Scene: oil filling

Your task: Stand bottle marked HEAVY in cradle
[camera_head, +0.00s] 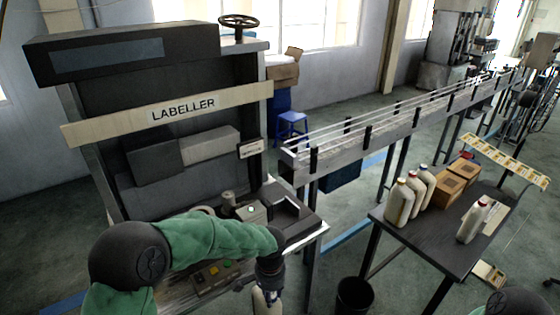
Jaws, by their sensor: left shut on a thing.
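My left arm reaches in from the lower left, with its gripper (268,285) pointing down in front of the labeller bed's front edge. It is shut on a pale bottle (262,304), which the bottom of the picture cuts off. No HEAVY marking can be read on it. The labeller (165,110) has a bed with a dark angled holder (288,208), which may be the cradle; I cannot tell for sure. No bottle stands in it. My right gripper is not in view.
A dark table (445,235) at right bears several white bottles (400,203) and cardboard boxes (448,188). A conveyor (370,135) runs back from the labeller. A control panel (213,274) with coloured buttons sits at the bed's front. A black bin (355,296) stands on the floor.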

